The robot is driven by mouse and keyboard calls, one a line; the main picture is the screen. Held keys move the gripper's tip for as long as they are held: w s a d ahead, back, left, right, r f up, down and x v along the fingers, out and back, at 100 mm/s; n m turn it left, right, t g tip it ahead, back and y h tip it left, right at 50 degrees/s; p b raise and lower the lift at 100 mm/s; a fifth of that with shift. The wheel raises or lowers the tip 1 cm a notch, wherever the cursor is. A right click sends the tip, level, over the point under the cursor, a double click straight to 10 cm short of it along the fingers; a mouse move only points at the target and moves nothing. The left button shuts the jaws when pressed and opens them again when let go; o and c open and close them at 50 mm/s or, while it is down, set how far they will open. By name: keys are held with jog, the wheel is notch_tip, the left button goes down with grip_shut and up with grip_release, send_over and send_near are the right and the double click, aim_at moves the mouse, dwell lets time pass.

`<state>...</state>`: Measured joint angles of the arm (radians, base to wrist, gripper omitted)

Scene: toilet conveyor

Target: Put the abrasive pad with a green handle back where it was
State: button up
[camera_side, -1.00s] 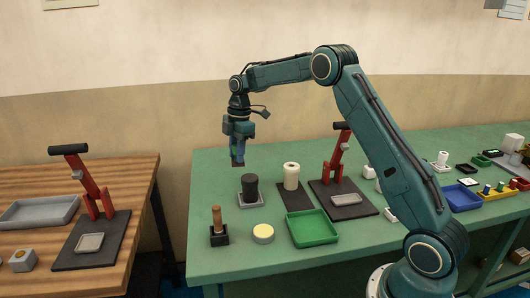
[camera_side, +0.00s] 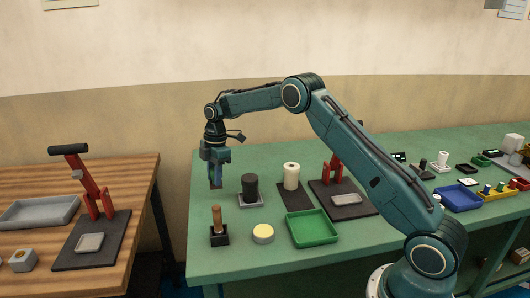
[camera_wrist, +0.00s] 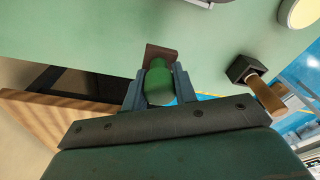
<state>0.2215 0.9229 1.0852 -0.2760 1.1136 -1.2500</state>
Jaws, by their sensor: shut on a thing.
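My gripper (camera_side: 215,182) is above the near-left part of the green table, to the left of the black cylinder, with its fingers pointing down. In the wrist view my gripper (camera_wrist: 159,80) is shut on the green handle (camera_wrist: 158,86) of the abrasive pad. The pad's brown block (camera_wrist: 161,53) sticks out past the fingertips. It appears clear of the tabletop. In the side view the pad is small and mostly hidden by the fingers.
A black cylinder (camera_side: 250,185) stands on a grey base. A wooden-handled tool (camera_side: 217,219) stands in a black holder (camera_side: 219,236), beside a round cream-topped item (camera_side: 263,232). A green tray (camera_side: 313,229), white roll (camera_side: 291,176) and red press (camera_side: 333,171) are farther right. A gap separates the wooden table (camera_side: 120,242).

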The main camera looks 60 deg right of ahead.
jog(key=shift+f, duration=2.8)
jog(key=shift+f, duration=0.15)
jog(key=o, duration=1)
jog(key=r, duration=0.3)
jog(key=d+r, duration=0.1)
jog(key=r, duration=0.7)
jog(key=shift+s+d, duration=0.15)
jog(key=shift+r, duration=0.65)
